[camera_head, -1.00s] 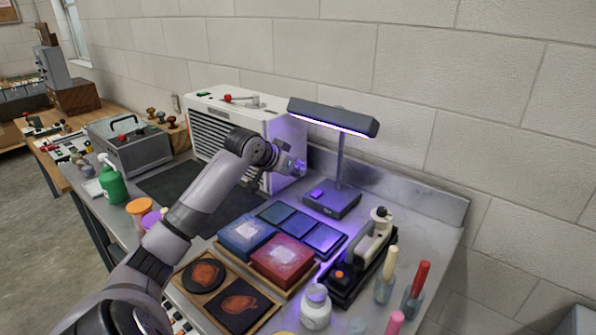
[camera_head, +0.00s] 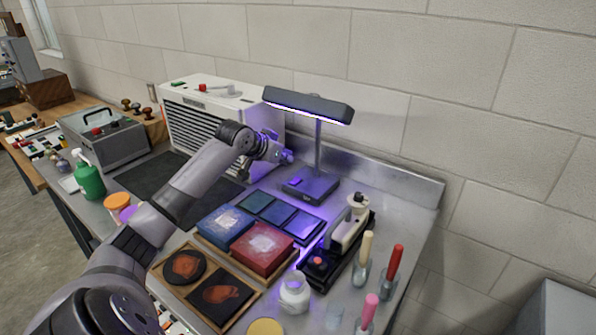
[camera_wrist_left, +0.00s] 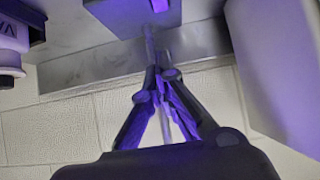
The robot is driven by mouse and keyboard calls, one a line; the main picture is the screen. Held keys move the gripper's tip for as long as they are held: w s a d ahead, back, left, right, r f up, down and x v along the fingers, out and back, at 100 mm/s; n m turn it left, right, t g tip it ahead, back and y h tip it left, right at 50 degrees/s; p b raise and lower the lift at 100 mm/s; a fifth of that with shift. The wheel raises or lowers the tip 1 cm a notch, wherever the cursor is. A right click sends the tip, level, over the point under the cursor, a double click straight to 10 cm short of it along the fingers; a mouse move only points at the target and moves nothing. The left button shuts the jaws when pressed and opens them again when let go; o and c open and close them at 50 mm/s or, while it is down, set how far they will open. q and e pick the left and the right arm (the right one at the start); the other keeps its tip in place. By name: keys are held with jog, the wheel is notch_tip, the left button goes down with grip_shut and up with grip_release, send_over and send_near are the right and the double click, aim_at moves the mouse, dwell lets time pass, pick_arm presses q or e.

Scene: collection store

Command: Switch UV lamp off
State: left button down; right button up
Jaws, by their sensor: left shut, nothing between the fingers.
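The UV lamp has a dark bar-shaped head (camera_head: 308,105) with a lit violet strip underneath, on a thin post above a dark base (camera_head: 311,190). A violet-lit switch (camera_head: 296,181) sits on the base. The lamp is glowing. My left gripper (camera_head: 288,157) is shut and empty, just left of the post and above the base. In the left wrist view, its closed fingers (camera_wrist_left: 155,76) point toward the base (camera_wrist_left: 118,14) and the violet switch (camera_wrist_left: 160,5), with a gap between. Contact with the post cannot be told. My right gripper is not in view.
A white louvred unit (camera_head: 215,125) stands behind my left arm. Red (camera_head: 262,248) and blue (camera_head: 226,225) boxes lie in front of the lamp. A cream hand tool (camera_head: 350,222), white bottle (camera_head: 295,293) and several handled tools stand at right. A block wall is behind.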

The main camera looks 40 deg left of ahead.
pick_arm(q)
jog(key=p, duration=0.1)
send_over(295, 181)
jog(key=d, duration=0.1)
notch_tip(295, 181, down, 4)
jog(key=shift+d+f, duration=0.1)
jog(key=shift+f, duration=0.15)
notch_tip(295, 181, down, 3)
jog(key=shift+r+p, duration=0.2)
jog(key=shift+p, duration=0.3)
jog(key=shift+f, duration=0.6)
